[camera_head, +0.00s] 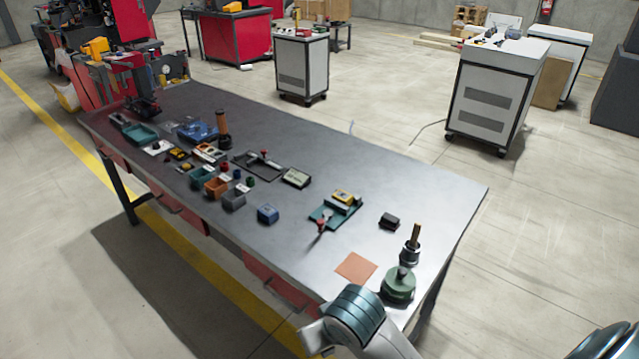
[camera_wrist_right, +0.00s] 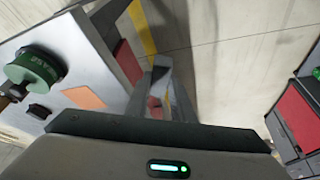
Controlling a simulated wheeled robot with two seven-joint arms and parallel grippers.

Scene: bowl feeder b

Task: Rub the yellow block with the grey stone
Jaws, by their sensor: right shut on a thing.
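The yellow block (camera_head: 343,195) sits on a green fixture with a metal vise (camera_head: 334,211) on the right half of the table. My right gripper (camera_wrist_right: 163,95) is in front of the table's edge, away from the block. It is shut on a light grey piece (camera_wrist_right: 161,78), which seems to be the grey stone; its outline is unclear. In the head view my right arm comes in at the bottom, but its fingertips cannot be made out. My left gripper is not in view.
An orange mat (camera_head: 356,267), a green round device (camera_head: 399,284), a brush-like tool (camera_head: 411,245) and a dark block (camera_head: 389,221) are on the table's near right. Several bins and parts crowd the left half. Bare tabletop lies behind the fixture.

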